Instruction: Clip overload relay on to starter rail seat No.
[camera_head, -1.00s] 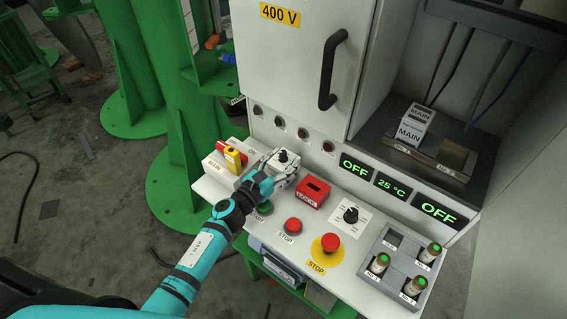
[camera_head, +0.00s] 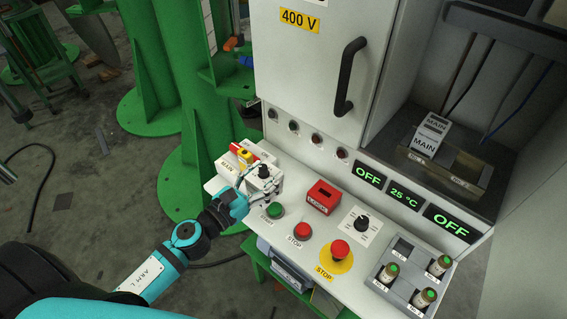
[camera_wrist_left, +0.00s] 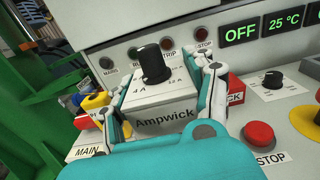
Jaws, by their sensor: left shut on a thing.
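The overload relay (camera_head: 258,183) is a pale grey box with a black knob on top. In the left wrist view the relay (camera_wrist_left: 160,112) shows the word Ampwick and an ampere scale. My left gripper (camera_head: 253,178) is shut on it, with one finger on each side; the fingers also show in the left wrist view (camera_wrist_left: 162,95). The relay is over the front panel, close to the MAIN switch. The starter rail (camera_head: 466,168) is in the open cabinet bay at the right. A grey MAIN block (camera_head: 430,137) stands on its left part; the right part looks empty. My right gripper is out of view.
The red-and-yellow MAIN switch (camera_head: 243,155) is beside the relay. A red lock box (camera_head: 323,196), a black knob (camera_head: 363,223), START (camera_head: 275,210), STOP (camera_head: 303,231) and a yellow-ringed red stop (camera_head: 340,249) cover the panel. A grey fuse tray (camera_head: 397,302) is at the right. The cabinet door has a black handle (camera_head: 349,77).

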